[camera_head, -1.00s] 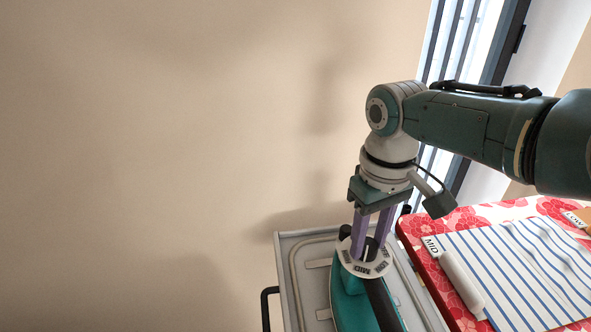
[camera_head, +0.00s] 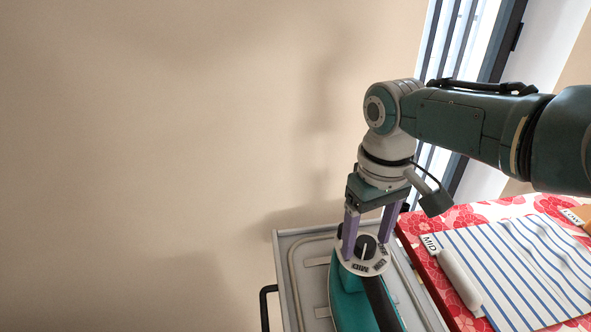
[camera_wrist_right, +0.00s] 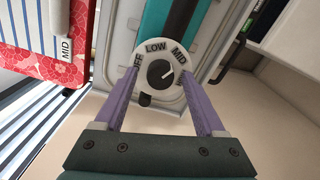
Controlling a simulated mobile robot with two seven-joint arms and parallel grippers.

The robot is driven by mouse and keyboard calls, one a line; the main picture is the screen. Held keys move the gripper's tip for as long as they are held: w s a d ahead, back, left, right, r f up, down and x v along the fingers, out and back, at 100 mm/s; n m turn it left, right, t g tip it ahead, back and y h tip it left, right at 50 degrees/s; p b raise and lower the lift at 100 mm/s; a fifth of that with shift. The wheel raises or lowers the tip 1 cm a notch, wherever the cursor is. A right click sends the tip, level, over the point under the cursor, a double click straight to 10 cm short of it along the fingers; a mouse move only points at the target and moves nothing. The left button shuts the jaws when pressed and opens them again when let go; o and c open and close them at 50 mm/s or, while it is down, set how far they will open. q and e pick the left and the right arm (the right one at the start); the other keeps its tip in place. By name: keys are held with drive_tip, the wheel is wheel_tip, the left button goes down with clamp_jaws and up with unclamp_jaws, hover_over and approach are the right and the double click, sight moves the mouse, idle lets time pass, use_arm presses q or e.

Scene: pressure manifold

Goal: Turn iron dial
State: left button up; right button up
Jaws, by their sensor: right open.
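The teal iron (camera_head: 347,300) stands on a grey tray, its dial a black knob (camera_head: 364,248) in a white ring (camera_head: 352,266) with printed labels. In the right wrist view, the knob (camera_wrist_right: 161,74) has a white pointer line aimed up and right, roughly toward MID. OFF and LOW are at the ring's left and top; the label at the right is partly hidden by a finger. My right gripper (camera_head: 366,247) is open, its purple fingers standing apart on either side of the knob. My left gripper is not in view.
A grey tray (camera_head: 285,262) with raised rim holds the iron, beside a beige wall. To the right, a red floral board (camera_head: 425,265) carries a striped cloth (camera_head: 515,260) with a MID tag (camera_head: 431,245). An orange item with a LOW tag (camera_head: 572,218) lies farther right.

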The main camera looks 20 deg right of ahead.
sight(367, 242)
drive_tip(key=shift+r, duration=0.35)
wheel_tip(367, 242, up, 9)
drive_tip(key=p, duration=0.3)
drive_tip(key=shift+r, duration=0.15)
